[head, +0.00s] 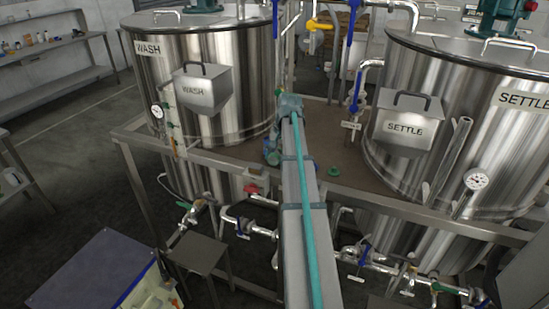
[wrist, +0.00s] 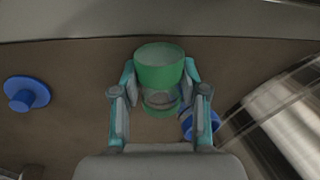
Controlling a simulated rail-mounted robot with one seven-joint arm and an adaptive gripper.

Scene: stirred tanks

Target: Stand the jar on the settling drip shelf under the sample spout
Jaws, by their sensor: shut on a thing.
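The jar (wrist: 160,75) is in the wrist view, with a green top part and a clear lower part. My gripper (wrist: 159,92) is shut on it, one finger on each side. The jar is over or on a brown deck; I cannot tell whether it touches. The settling tank (head: 455,130), labelled SETTLE, stands at the right. I cannot clearly make out its drip shelf or sample spout.
The wash tank (head: 215,100) stands left of my arm. A blue knob-shaped piece (wrist: 25,94) lies left of the jar, and another blue piece (wrist: 204,124) is close by the right finger. A green piece (head: 333,171) lies on the deck (head: 325,130). Valved pipes run below.

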